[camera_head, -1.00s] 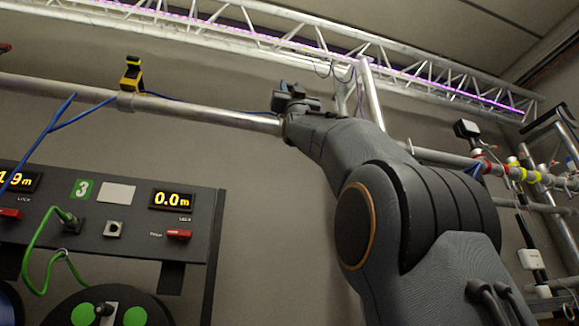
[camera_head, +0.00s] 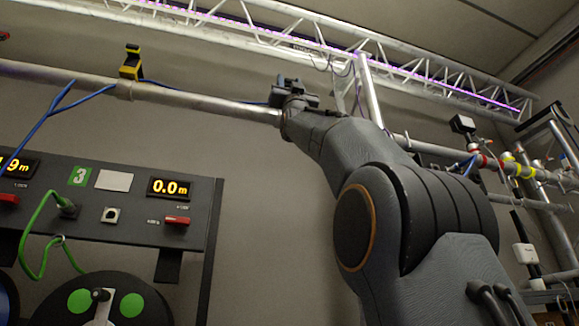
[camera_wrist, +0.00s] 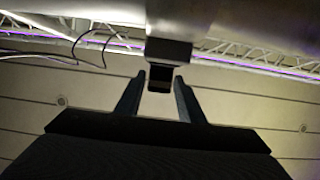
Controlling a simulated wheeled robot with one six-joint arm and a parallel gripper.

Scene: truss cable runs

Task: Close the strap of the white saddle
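In the wrist view, the two fingers of my gripper (camera_wrist: 160,78) stand apart. In the head view, my gripper (camera_head: 293,90) is up by the long pipe (camera_head: 195,101), seen from behind. The arm hides the pipe there, and no white saddle or strap can be made out.
A yellow and black saddle (camera_head: 131,63) sits on the pipe at left, with a blue cable (camera_head: 44,122) hanging near it. A reel panel (camera_head: 130,222) stands below left. A lit truss (camera_head: 300,45) runs above. Pipes with red and yellow bands (camera_head: 522,171) are at right.

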